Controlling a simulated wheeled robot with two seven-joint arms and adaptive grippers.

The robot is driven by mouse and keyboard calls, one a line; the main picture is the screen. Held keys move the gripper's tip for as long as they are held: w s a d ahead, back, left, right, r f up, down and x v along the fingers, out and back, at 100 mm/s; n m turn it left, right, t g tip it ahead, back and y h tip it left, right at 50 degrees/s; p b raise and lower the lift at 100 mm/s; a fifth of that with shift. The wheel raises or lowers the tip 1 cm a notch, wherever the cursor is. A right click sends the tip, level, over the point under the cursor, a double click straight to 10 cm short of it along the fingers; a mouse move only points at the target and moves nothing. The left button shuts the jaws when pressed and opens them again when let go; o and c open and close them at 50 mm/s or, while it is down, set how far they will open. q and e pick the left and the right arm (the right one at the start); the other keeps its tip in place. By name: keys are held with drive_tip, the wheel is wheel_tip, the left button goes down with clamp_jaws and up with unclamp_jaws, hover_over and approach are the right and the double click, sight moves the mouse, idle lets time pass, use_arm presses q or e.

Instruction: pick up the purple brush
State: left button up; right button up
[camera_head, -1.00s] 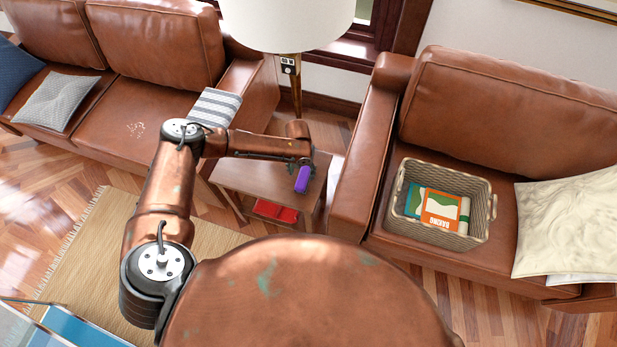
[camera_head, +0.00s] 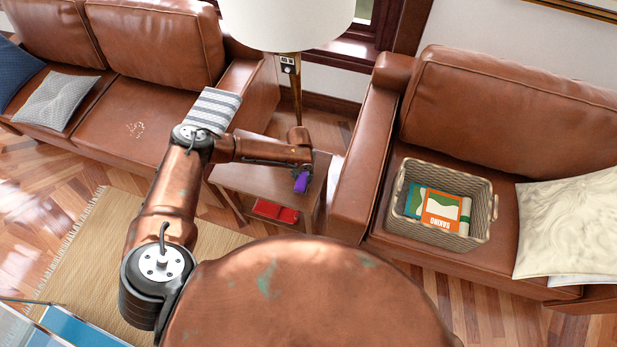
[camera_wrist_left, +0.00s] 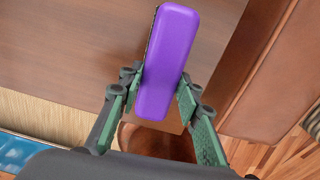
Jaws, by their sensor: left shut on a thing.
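The purple brush (camera_head: 301,184) is at the small side table (camera_head: 245,180) between the two sofas. Its flat purple back faces the left wrist camera, where the brush (camera_wrist_left: 167,62) stands out over the brown tabletop. My left gripper (camera_head: 302,171) reaches it from above, and its arm hides part of the table. In the left wrist view the green-padded fingers (camera_wrist_left: 160,88) are on both long sides of the brush, shut on it. I cannot tell whether the brush touches the tabletop. My right gripper is not in view.
A red item (camera_head: 276,211) lies on the table's lower shelf. A lamp (camera_head: 287,25) stands behind the table. Sofa arms flank it closely. A wicker basket (camera_head: 488,207) with books sits on the right sofa. A striped cloth (camera_head: 214,108) drapes over the left sofa's arm.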

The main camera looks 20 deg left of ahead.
sight(303, 177)
use_arm(q)
drive_tip(key=c, duration=0.5)
drive_tip(key=shift+o, duration=0.2)
drive_tip(key=shift+r, duration=0.45)
wheel_tip(303, 177, up, 3)
drive_tip(key=shift+f+p, duration=0.2)
drive_tip(key=shift+p, duration=0.15)
drive_tip(key=s+r, duration=0.1)
drive_tip(key=r, duration=0.1)
drive_tip(key=s+r+p, duration=0.1)
drive_tip(key=s, duration=0.1)
drive_tip(key=s+d+r, duration=0.1)
drive_tip(key=r, duration=0.1)
drive_tip(key=shift+s+d+r+p, duration=0.1)
drive_tip(key=shift+s+r+p, duration=0.2)
drive_tip(key=shift+p, duration=0.1)
drive_tip(key=s+d+r+p, duration=0.1)
drive_tip(key=s+r, duration=0.3)
drive_tip(key=s, duration=0.5)
drive_tip(key=shift+d, duration=0.6)
